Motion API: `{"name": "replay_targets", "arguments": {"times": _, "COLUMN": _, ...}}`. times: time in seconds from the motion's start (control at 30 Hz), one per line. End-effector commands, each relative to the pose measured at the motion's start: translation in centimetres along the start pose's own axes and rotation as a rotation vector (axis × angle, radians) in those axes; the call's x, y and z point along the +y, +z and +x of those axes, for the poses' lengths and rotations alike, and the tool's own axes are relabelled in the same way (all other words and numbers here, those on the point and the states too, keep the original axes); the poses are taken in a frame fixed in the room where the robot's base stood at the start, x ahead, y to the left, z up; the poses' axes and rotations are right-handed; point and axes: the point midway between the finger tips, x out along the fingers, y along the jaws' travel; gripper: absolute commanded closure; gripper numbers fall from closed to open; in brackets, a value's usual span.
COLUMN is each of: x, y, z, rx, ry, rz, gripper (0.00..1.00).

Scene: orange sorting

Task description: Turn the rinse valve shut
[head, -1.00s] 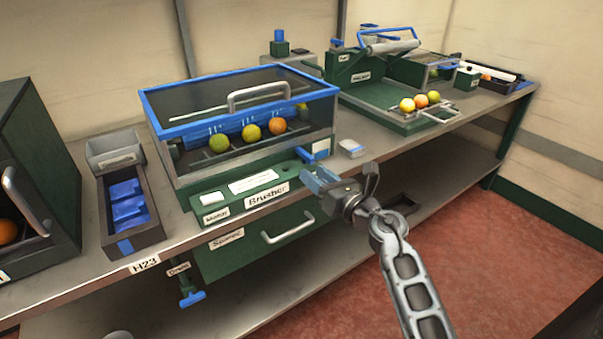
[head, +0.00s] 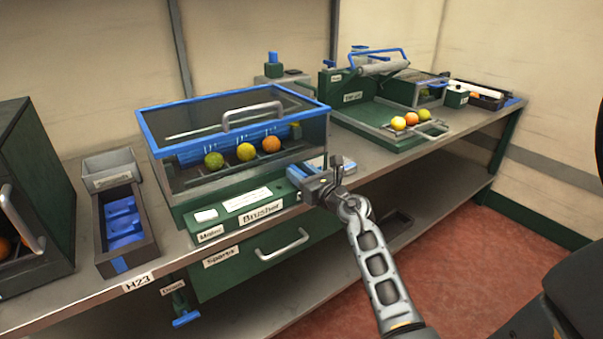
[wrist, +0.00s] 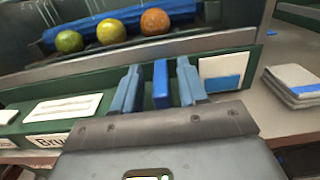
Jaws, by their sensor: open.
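The rinse valve's blue handle (wrist: 161,88) stands upright on the green front of the brusher in the wrist view. My gripper (wrist: 158,67) is open, with one blue finger on each side of the handle. A narrow gap shows on both sides, so the fingers look apart from it. In the head view my gripper (head: 306,172) is at the right end of the brusher panel and largely hides the handle. A white and blue plate (wrist: 222,72) sits just right of the fingers; I cannot read a valve name on it.
The brusher (head: 230,122) has a clear lid with several fruits behind it. A second blue valve (head: 186,318) labelled as a drain hangs below the bench at left. A small pad (wrist: 292,82) lies right of my gripper. A drawer handle (head: 283,245) protrudes below.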

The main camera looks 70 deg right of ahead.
Motion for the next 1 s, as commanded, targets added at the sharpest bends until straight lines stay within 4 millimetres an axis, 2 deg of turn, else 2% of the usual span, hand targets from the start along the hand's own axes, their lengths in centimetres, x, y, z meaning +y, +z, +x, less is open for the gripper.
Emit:
{"name": "replay_targets", "arguments": {"times": 0.17, "x": -0.01, "y": -0.01, "z": 0.0, "rx": 0.0, "ry": 0.0, "rz": 0.0, "gripper": 0.57}}
{"name": "replay_targets", "arguments": {"times": 0.6, "x": 0.0, "y": -0.01, "z": -0.02, "rx": 0.0, "ry": 0.0, "rz": 0.001, "gripper": 0.99}}
{"name": "replay_targets", "arguments": {"times": 1.0, "x": 0.12, "y": 0.28, "z": 0.07, "rx": 0.001, "ry": -0.028, "rz": 0.004, "gripper": 1.0}}
